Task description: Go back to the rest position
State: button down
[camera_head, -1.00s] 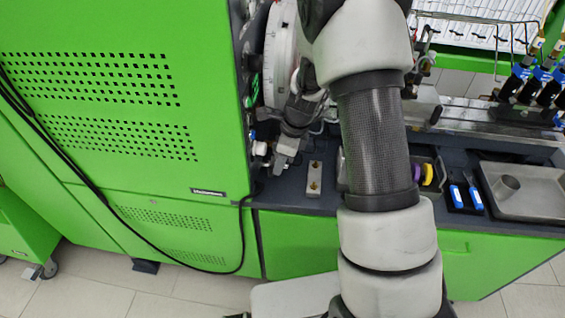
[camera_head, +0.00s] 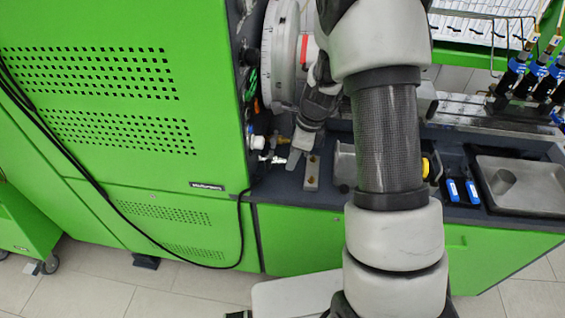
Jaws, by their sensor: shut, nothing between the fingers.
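My gripper (camera_head: 294,158) points down in front of the green machine's right side, over the dark bench top. It is shut and empty. Its tips appear just left of a small metal block (camera_head: 312,173) with holes; I cannot tell how high above the bench they are. My arm runs from the bottom of the view up across the middle and hides part of the bench and the machine's side.
The green cabinet (camera_head: 100,90) fills the left. Fittings (camera_head: 257,142) stick out of its side near my gripper. A round white dial (camera_head: 281,50) is behind my wrist. A metal tray (camera_head: 525,185), blue-handled tools (camera_head: 462,190) and blue-black connectors (camera_head: 530,75) are at the right.

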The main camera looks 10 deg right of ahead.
jog(key=v, duration=0.8)
jog(key=shift+a+r, duration=0.2)
jog(key=shift+r, duration=0.25)
jog(key=s+r+n+t+h, duration=0.2)
jog(key=s+r+n+t, duration=0.2)
jog(key=s+r+n, duration=1.6)
jog(key=s+n, duration=0.2)
jog(key=shift+s+a+t+h+p, duration=0.2)
jog(key=shift+s+t+h+p, duration=0.05)
jog(key=shift+t+h+p, duration=0.05)
jog(key=shift+w+f, duration=0.1)
